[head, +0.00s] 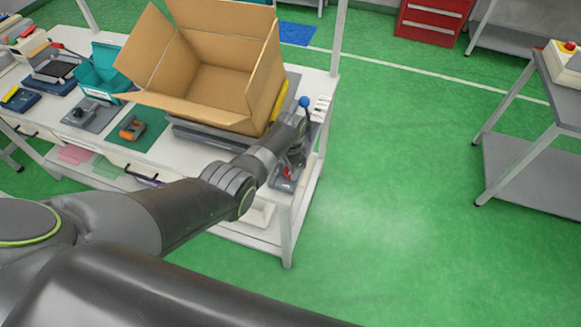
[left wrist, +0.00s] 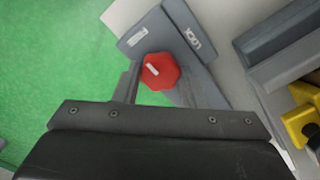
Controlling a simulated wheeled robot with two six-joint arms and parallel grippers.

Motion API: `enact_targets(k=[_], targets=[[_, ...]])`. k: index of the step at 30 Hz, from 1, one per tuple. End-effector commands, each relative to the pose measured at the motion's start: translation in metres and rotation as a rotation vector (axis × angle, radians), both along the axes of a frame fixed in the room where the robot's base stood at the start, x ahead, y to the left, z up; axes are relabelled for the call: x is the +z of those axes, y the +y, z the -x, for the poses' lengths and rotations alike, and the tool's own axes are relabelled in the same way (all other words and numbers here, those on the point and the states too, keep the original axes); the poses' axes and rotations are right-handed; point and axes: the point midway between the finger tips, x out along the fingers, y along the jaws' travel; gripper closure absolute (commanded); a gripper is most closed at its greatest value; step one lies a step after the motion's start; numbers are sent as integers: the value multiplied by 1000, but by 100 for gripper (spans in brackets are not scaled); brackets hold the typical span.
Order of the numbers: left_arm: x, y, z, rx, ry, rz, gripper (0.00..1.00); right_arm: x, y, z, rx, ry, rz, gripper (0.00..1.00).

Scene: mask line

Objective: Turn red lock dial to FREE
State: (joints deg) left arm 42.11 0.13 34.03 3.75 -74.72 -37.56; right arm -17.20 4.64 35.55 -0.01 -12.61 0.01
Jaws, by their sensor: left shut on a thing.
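The red lock dial (left wrist: 162,75) sits on a grey base plate (left wrist: 141,40) in the left wrist view. The dial has a short white mark near its left side. The word LOCK is printed on the grey part up and right of the dial. A smaller white label at upper left is too small to read. My left gripper (left wrist: 158,88) is shut on the dial, with its fingers on either side. In the head view the left gripper (head: 289,158) is at the table's right end, where the dial (head: 287,172) shows only partly. My right gripper is out of view.
An open cardboard box (head: 215,85) stands close beside the left gripper on the white table (head: 160,150). A blue-knobbed lever (head: 304,102) rises just behind the gripper. Green floor (head: 400,200) is clear to the right, before a grey side table (head: 530,170).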

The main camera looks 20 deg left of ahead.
Motion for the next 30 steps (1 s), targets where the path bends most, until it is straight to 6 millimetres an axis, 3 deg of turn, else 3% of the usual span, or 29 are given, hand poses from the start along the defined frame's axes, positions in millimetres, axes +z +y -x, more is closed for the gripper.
enact_targets(k=[5, 6, 11, 22, 30], targets=[[2, 0, -2, 1, -4, 0, 85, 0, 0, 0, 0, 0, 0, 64], [2, 0, -2, 1, -4, 0, 60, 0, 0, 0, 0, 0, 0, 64], [1, 0, -1, 1, -3, 0, 41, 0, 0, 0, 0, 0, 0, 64], [5, 0, -1, -1, -1, 1, 41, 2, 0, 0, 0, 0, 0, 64], [37, 0, -1, 0, -4, 1, 41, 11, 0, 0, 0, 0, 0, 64]])
